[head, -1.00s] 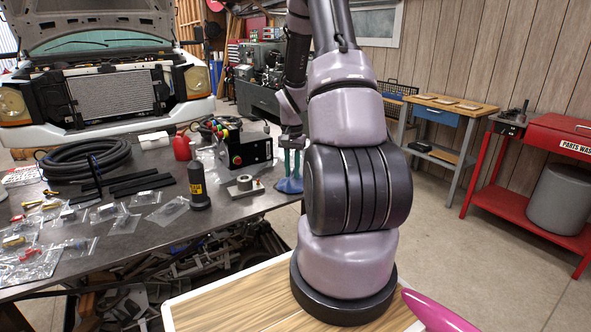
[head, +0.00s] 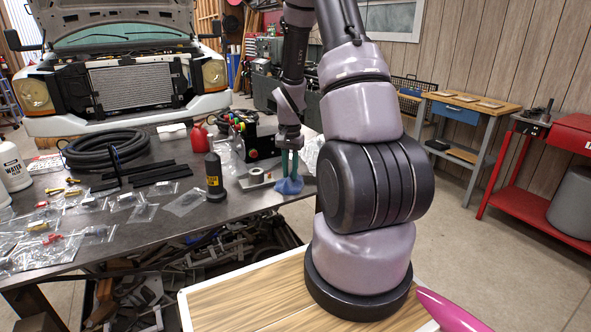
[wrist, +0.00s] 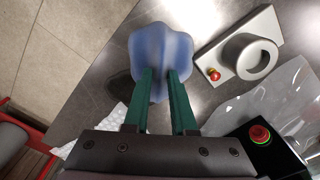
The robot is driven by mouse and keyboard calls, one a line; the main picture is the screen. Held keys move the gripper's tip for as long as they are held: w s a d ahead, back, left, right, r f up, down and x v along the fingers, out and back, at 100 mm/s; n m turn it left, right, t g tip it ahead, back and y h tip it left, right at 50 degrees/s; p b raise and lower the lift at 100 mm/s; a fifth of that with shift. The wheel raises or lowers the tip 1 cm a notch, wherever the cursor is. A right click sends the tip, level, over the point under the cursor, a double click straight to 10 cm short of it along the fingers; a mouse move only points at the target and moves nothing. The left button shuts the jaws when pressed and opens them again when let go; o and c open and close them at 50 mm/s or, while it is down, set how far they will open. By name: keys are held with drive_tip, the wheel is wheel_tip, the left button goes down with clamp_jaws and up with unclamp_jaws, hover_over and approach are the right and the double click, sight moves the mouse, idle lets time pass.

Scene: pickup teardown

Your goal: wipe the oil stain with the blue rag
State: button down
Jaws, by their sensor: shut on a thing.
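My gripper (head: 289,166) has green fingers and is shut on the blue rag (head: 289,186), at the right end of the dark workbench (head: 130,228). In the wrist view the rag (wrist: 160,48) hangs bunched between and beyond the fingertips (wrist: 160,78), over the grey bench top. I cannot tell whether it touches the bench. A dark patch (wrist: 119,88) shows beside the rag in the wrist view. It may be the oil stain or a shadow; I cannot tell which.
A grey plate with a ring and a red knob (wrist: 245,58) lies close to the rag. A black control box (head: 258,140), a dark bottle (head: 214,177) and clear plastic bags (head: 186,201) are near. The bench edge is close on the right.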

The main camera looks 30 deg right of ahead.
drive_tip(key=shift+w+f, duration=0.15)
drive_tip(key=shift+w, duration=0.25)
drive_tip(key=shift+d, duration=0.45)
drive_tip(key=shift+w+d, duration=0.2)
drive_tip(key=shift+d, duration=4.7)
drive_tip(key=shift+s+a, duration=0.2)
drive_tip(key=shift+a, duration=5.2)
drive_tip(key=shift+r, duration=3.1)
